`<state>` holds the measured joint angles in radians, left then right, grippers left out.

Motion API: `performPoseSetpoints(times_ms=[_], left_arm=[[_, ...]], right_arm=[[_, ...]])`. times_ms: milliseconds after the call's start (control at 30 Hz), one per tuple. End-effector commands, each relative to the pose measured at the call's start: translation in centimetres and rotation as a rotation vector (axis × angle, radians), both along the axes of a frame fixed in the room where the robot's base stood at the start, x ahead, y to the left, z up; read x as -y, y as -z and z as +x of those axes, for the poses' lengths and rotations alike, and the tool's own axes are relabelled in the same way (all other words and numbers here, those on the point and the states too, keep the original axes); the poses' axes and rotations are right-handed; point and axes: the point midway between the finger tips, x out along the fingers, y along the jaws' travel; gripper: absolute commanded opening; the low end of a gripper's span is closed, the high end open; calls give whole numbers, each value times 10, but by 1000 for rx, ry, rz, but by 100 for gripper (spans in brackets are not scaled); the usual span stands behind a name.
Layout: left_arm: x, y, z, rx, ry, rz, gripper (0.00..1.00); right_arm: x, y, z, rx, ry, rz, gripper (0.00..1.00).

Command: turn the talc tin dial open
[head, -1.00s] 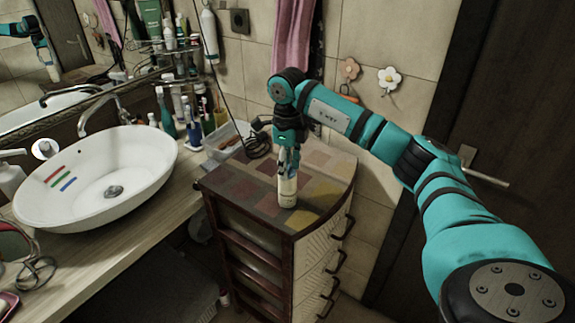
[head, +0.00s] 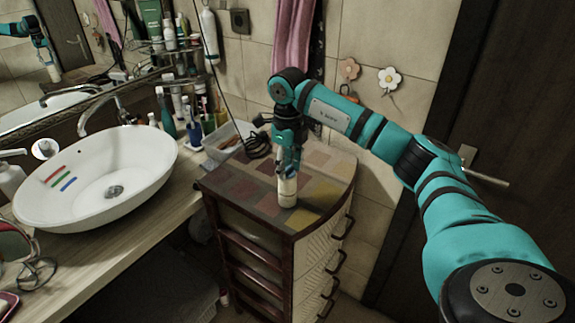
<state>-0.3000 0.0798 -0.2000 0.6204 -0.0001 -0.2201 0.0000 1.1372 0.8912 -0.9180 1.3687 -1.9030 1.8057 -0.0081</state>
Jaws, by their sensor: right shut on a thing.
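The talc tin (head: 287,192) is a small pale cylinder standing upright on the tiled top of the drawer cabinet (head: 325,189). My right gripper (head: 287,172) points straight down over it and is shut on its top. The dial is hidden by the fingers, so how far it is turned cannot be seen. My left gripper is not in view.
A white basin (head: 100,172) stands on the wooden counter (head: 128,243) at the left. A clear tray (head: 228,138) and several bottles and brushes stand behind the cabinet's left edge. A dark door (head: 515,110) is at the right. The cabinet top around the tin is clear.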

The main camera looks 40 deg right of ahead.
Motion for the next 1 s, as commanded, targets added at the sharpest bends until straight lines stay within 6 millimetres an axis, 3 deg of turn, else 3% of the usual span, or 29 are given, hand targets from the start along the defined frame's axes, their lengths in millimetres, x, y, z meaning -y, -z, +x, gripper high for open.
performPoseSetpoints(times_ms=[567, 600, 700, 767, 1000], left_arm=[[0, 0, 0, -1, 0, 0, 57], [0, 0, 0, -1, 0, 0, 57], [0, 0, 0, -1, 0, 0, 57], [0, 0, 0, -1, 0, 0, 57], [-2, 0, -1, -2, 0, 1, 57]], right_arm=[[0, 0, 0, 1, 0, 0, 7], [0, 0, 0, 1, 0, 0, 43], [0, 0, 0, 1, 0, 0, 56], [0, 0, 0, 1, 0, 0, 62], [0, 0, 0, 1, 0, 0, 62]])
